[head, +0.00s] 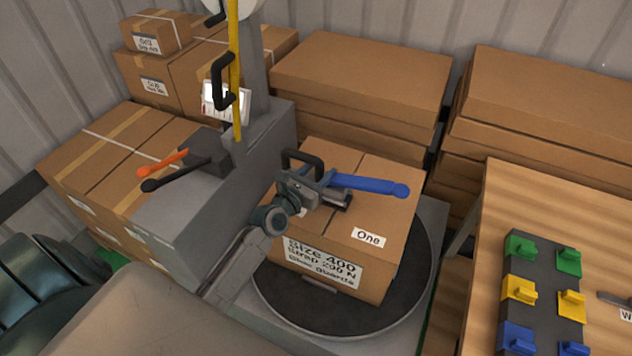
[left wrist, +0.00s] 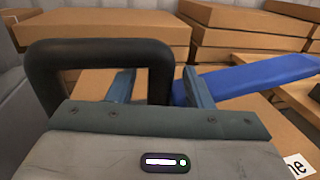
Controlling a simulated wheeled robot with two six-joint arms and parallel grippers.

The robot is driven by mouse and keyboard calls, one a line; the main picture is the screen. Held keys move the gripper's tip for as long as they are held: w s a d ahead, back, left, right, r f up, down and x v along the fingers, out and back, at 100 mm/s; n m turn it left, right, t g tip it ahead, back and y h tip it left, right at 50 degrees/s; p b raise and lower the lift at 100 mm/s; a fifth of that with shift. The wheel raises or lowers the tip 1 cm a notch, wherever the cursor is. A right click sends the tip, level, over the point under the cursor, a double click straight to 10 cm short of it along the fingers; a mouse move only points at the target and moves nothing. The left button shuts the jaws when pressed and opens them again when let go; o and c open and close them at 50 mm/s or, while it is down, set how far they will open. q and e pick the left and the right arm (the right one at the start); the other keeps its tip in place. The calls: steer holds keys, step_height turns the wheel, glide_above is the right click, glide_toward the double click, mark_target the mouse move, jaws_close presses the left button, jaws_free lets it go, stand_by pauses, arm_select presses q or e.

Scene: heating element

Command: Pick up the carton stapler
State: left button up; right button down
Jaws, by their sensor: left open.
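The carton stapler shows a long blue handle (head: 370,187) and a black loop (head: 302,160), and sits on top of a closed carton (head: 395,210) labelled "One". My left gripper (head: 318,188) is over the carton at the stapler, covering part of it. In the left wrist view its two fingers (left wrist: 158,82) stand apart. The black loop (left wrist: 90,46) rises in front at the left and the blue handle (left wrist: 255,76) runs off to the right. I cannot tell whether the fingers touch the stapler. My right gripper is not in view.
The carton stands on a round dark turntable (head: 425,265). A grey machine column (head: 268,75) with yellow strip and two levers (head: 165,163) is at the left. Stacked cartons (head: 360,75) line the back. A wooden table (head: 535,200) with coloured clips (head: 520,290) is at the right.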

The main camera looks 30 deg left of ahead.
arm_select(q)
steer(key=shift+w, duration=0.2)
steer(key=shift+s, duration=0.15)
jaws_close()
stand_by(1.1)
steer(key=shift+r, duration=0.15)
